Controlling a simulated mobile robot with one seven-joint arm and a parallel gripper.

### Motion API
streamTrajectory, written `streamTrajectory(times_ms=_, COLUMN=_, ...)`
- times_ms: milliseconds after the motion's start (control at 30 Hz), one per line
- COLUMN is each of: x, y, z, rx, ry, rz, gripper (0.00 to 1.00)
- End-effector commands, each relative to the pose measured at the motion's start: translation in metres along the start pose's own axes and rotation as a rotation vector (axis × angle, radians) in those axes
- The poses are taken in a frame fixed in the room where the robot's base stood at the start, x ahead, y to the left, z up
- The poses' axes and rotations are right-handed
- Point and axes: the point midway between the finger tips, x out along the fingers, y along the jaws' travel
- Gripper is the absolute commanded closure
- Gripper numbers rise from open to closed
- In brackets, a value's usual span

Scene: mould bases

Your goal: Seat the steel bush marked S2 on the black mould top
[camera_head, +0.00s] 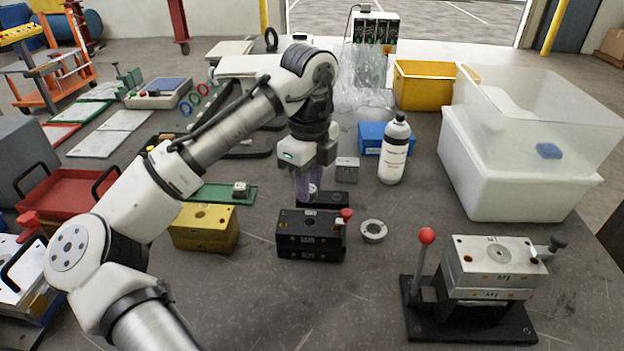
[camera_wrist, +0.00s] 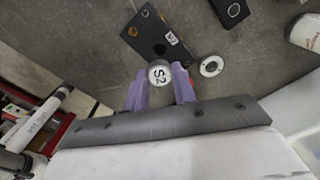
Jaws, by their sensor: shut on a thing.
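My gripper (camera_head: 309,188) has purple fingers shut on the steel bush marked S2 (camera_wrist: 159,74). The S2 face is turned toward the wrist camera. In the head view the bush is mostly hidden between the fingers. The black mould (camera_head: 312,242) stands in the middle of the table, with a hole in its top and a red-knobbed lever at its right. It also shows in the wrist view (camera_wrist: 146,28), with a white label on top. My gripper holds the bush in the air behind the black mould, apart from it.
A low black block (camera_head: 337,200) lies behind the black mould. A steel ring (camera_head: 373,230) lies to its right. A brass mould (camera_head: 203,228) is at the left. A silver mould (camera_head: 497,262) stands front right. A white bottle (camera_head: 394,152) and plastic bin (camera_head: 500,178) are further back.

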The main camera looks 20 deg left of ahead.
Motion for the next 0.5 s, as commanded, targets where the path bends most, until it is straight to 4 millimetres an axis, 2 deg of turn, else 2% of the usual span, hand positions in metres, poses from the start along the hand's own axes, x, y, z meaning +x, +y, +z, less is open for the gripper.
streamTrajectory(times_ms=33, x=0.011, y=0.000, z=0.001, rx=-0.002, ry=-0.002, rz=0.001, gripper=0.99)
streamTrajectory(times_ms=200, x=0.027, y=0.000, z=0.000, rx=-0.002, ry=-0.001, rz=0.001, gripper=0.99)
streamTrajectory(times_ms=500, x=0.045, y=0.000, z=0.000, rx=-0.004, ry=-0.001, rz=0.001, gripper=0.99)
